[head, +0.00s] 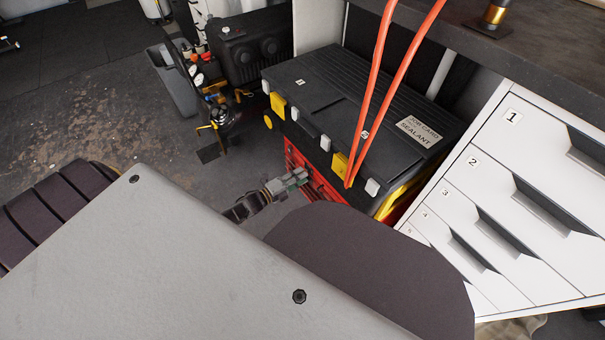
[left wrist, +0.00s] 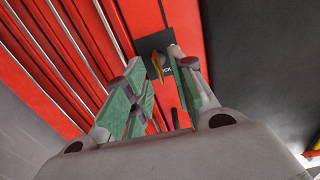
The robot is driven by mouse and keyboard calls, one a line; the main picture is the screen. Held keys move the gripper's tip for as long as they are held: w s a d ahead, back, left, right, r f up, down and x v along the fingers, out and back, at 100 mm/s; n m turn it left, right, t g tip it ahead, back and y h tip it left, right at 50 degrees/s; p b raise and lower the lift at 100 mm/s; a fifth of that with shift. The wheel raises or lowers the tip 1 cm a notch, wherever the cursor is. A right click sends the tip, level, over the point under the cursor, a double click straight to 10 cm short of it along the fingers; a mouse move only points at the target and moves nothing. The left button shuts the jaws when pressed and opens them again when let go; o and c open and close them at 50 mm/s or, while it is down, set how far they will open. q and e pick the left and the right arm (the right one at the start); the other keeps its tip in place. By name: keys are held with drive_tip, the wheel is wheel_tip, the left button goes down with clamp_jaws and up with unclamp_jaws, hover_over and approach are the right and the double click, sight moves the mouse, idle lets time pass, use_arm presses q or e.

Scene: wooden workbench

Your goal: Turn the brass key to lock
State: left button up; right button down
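The brass key (left wrist: 157,65) sits in a dark lock plate (left wrist: 148,46) on a red cabinet front (left wrist: 187,18) in the left wrist view. Part of the plate's lettering is hidden behind a finger. My left gripper (left wrist: 154,62) has its green-padded fingers spread on either side of the key, with gaps showing. I cannot tell whether either finger touches it. In the head view my left gripper (head: 292,184) is close to the red cabinet (head: 296,158), and the key cannot be made out there. My right gripper is out of view.
A black case (head: 330,85) lies on top of the red cabinet, with orange cables (head: 383,75) hanging in front. A white numbered drawer unit (head: 500,150) stands to the right. Dark machinery (head: 243,50) stands behind left. Open floor (head: 90,110) is at left.

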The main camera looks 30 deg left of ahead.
use_arm(q)
drive_tip(key=v, duration=0.9)
drive_tip(key=shift+s, duration=0.35)
drive_tip(key=shift+a, duration=0.15)
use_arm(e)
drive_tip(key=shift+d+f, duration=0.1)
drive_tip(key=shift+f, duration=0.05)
